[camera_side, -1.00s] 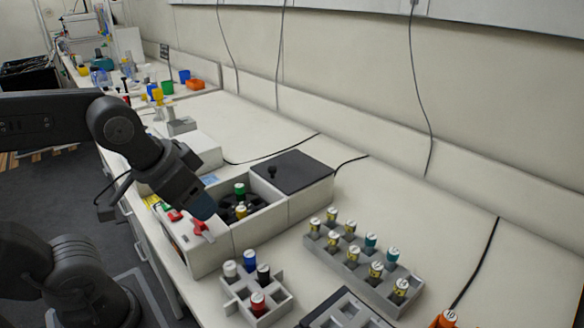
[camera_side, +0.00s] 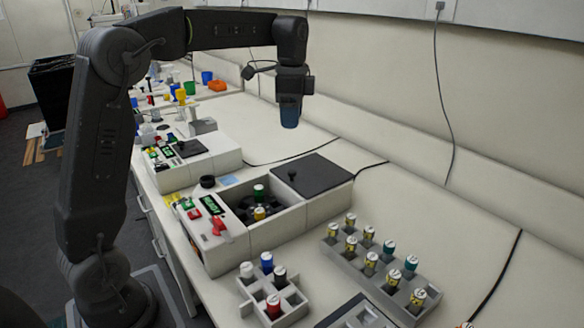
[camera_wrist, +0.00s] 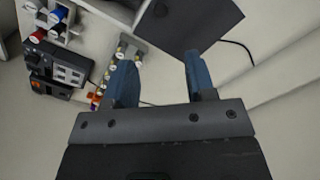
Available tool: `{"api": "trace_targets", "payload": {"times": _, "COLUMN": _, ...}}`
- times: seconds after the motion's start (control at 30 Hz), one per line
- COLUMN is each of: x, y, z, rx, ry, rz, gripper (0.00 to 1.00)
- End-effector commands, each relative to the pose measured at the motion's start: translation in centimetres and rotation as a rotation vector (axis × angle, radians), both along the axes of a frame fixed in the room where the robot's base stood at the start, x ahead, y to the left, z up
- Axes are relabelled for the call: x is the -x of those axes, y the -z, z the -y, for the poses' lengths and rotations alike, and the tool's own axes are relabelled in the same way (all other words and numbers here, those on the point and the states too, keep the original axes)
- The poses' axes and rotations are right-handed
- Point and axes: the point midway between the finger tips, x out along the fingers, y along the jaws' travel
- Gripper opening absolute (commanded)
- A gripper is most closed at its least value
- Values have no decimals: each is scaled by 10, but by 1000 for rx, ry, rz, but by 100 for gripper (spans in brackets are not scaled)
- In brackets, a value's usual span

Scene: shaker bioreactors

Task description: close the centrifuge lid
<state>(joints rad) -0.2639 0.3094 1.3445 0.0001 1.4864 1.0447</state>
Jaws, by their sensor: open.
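The centrifuge (camera_side: 282,228) is a white box with an open chamber on its left part. Its dark flat lid (camera_side: 322,170) lies over the right part, beside the chamber, with a black knob (camera_side: 292,175) near its left edge. Tubes with green (camera_side: 259,190) and yellow (camera_side: 260,213) caps stand in the chamber. My gripper (camera_side: 290,118) points down, high above the bench and apart from the lid. In the wrist view its blue fingers (camera_wrist: 162,75) are spread with nothing held, and the dark lid (camera_wrist: 205,18) shows beyond them.
A grey rack (camera_side: 345,262) with several tubes stands right of the centrifuge. A smaller rack (camera_side: 290,305) stands in front. Another white device (camera_side: 215,158) is behind, left. A lit green panel (camera_side: 212,205) and red switch (camera_side: 218,226) are on the centrifuge front. The wall borders the bench.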

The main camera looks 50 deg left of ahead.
Motion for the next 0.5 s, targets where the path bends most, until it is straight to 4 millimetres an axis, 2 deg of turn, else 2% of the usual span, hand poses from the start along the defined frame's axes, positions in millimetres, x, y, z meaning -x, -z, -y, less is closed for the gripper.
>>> {"api": "trace_targets", "payload": {"times": 0.17, "x": -1, "y": 14, "z": -1, "rx": 2, "ry": 6, "rz": -6, "gripper": 50}}
{"api": "trace_targets", "payload": {"times": 0.5, "x": -1, "y": 81, "z": -1, "rx": 2, "ry": 5, "rz": -6, "gripper": 50}}
